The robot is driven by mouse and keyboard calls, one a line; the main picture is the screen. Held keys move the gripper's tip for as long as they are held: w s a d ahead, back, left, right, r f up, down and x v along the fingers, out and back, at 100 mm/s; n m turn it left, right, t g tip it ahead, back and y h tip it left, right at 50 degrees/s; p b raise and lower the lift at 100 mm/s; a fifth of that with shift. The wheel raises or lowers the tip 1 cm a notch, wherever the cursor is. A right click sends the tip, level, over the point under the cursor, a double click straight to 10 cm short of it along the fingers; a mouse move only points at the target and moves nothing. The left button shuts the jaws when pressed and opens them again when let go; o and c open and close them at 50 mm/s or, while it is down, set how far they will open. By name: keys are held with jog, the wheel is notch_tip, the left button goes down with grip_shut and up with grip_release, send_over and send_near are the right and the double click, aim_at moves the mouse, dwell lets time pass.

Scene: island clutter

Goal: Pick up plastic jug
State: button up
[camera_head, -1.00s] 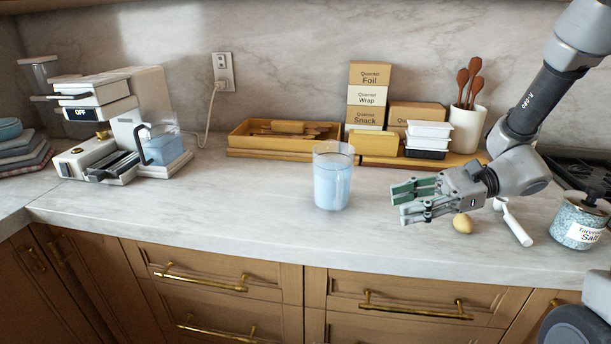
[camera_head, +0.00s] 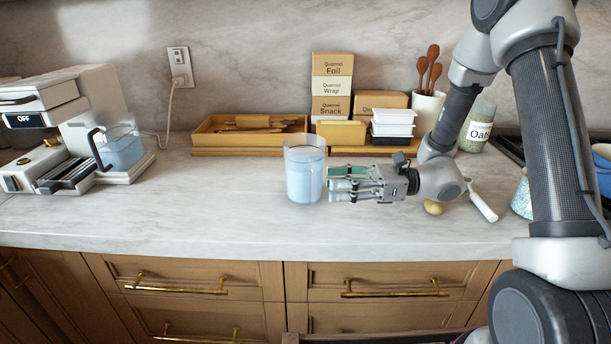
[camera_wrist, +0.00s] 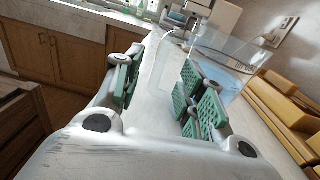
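The plastic jug (camera_head: 304,172) is clear, holds blue liquid and stands upright on the marble counter (camera_head: 230,215). My gripper (camera_head: 333,184) is just right of it, low and level, with its fingers pointing left at the jug's side. In the wrist view the green-padded fingers of my gripper (camera_wrist: 160,92) are apart. The jug (camera_wrist: 232,68) shows there beyond the right finger, which hides part of it. A pale translucent strip, seemingly the handle, shows between the fingers. I cannot tell whether any finger touches the jug.
A coffee machine (camera_head: 88,115) with another blue-filled container (camera_head: 122,150) stands left. Behind the jug are a wooden tray (camera_head: 215,140), stacked boxes (camera_head: 332,90) and white tubs (camera_head: 393,118). A yellowish egg-like object (camera_head: 433,208) and a white-handled utensil (camera_head: 482,204) lie right of my gripper.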

aim_at(314, 200)
jog(key=a, duration=0.5)
jog(key=shift+a, duration=0.4)
grip_shut()
